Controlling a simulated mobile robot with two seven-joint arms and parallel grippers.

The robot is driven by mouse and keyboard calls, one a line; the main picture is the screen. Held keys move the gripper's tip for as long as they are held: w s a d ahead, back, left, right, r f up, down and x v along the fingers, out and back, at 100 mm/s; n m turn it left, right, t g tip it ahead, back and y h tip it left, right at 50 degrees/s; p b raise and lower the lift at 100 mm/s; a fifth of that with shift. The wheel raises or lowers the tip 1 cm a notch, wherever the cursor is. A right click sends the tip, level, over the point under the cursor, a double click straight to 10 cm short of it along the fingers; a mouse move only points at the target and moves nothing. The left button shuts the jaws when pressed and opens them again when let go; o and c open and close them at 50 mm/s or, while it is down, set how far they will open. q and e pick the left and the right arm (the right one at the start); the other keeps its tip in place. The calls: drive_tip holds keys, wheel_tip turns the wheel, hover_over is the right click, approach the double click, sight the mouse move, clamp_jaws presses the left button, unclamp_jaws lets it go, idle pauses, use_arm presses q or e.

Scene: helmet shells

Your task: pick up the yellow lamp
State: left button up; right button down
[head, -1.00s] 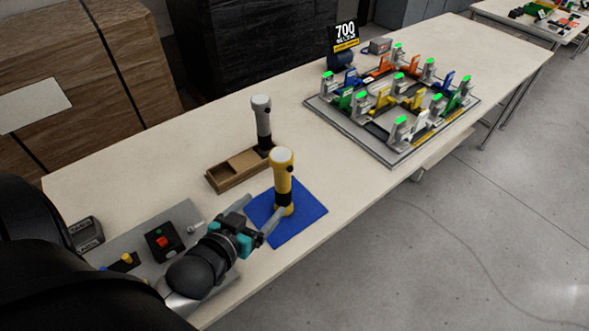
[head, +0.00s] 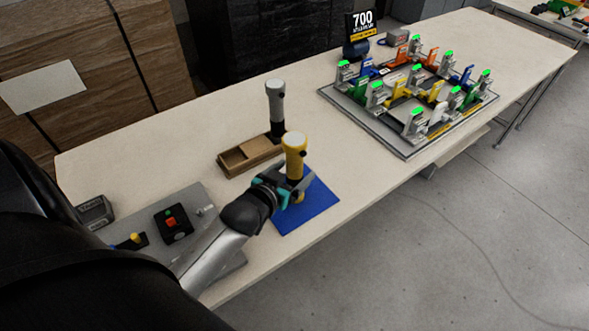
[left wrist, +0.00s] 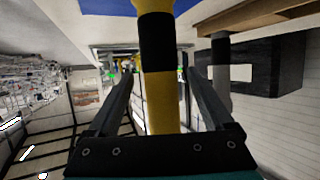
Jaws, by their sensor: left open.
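The yellow lamp (head: 295,145) stands upright on a blue mat (head: 318,206) in the head view. In the left wrist view the lamp (left wrist: 161,100) passes between the two open fingers (left wrist: 160,90), with gaps visible on both sides. My right gripper is not in view.
A grey lamp (head: 275,103) stands by a brown wooden tray (head: 233,169) just behind. A control plate with a red button (head: 171,221) lies front left. A fixture board (head: 404,150) with several coloured clamps is at the right. Bare table lies between.

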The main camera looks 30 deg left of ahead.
use_arm(q)
drive_tip(key=shift+b+x, duration=0.4)
drive_tip(key=shift+x, duration=1.6)
clamp_jaws()
drive_tip(key=shift+r, duration=0.1)
